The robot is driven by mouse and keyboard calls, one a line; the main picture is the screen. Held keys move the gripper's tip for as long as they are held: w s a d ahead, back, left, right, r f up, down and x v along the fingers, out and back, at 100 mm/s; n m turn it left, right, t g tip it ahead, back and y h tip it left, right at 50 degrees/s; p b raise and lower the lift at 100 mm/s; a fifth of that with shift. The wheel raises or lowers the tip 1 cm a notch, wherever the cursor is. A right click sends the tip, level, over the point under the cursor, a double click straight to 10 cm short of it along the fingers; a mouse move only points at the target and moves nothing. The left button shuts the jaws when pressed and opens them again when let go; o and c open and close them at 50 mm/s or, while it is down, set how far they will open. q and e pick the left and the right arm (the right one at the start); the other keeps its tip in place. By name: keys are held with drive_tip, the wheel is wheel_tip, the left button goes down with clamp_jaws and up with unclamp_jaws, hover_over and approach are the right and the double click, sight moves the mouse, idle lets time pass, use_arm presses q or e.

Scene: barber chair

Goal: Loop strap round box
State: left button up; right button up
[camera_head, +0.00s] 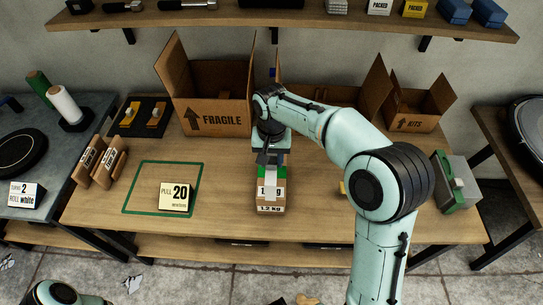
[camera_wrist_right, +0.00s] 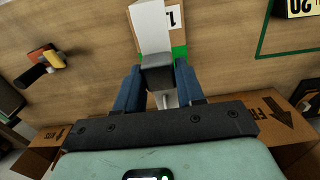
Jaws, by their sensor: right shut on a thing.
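A small cardboard box (camera_head: 271,197) labelled 1.2 kg lies on the wooden bench, with a green band across its far part. A white strap (camera_head: 271,177) runs along its top; in the right wrist view the strap (camera_wrist_right: 151,27) leads to a dark grey block (camera_wrist_right: 157,72). My right gripper (camera_head: 270,158) is over the far end of the box, its blue fingers (camera_wrist_right: 160,88) shut on the grey block. White material also shows below the block. The box's underside is hidden, so I cannot tell whether the strap goes round. My left gripper is out of view.
A FRAGILE carton (camera_head: 218,122) and a KITS carton (camera_head: 415,122) stand at the back. A green outline (camera_head: 128,199) with a PULL 20 sign (camera_head: 174,197) lies left. A grey-green device (camera_head: 458,181) sits at the right end. White roll (camera_head: 65,105) stands on the left table.

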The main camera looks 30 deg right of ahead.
drive_tip(key=shift+f+b, duration=1.75)
drive_tip(key=shift+f, duration=0.8)
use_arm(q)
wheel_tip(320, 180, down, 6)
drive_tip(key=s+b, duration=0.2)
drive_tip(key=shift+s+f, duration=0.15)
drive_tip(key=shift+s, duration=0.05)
use_arm(e)
drive_tip(key=shift+f, duration=2.05)
drive_tip(key=o, duration=1.1)
drive_tip(key=shift+r, duration=0.1)
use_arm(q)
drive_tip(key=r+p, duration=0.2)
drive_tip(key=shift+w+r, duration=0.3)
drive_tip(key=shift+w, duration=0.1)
use_arm(e)
wheel_tip(320, 180, up, 13)
drive_tip(key=shift+r, duration=0.15)
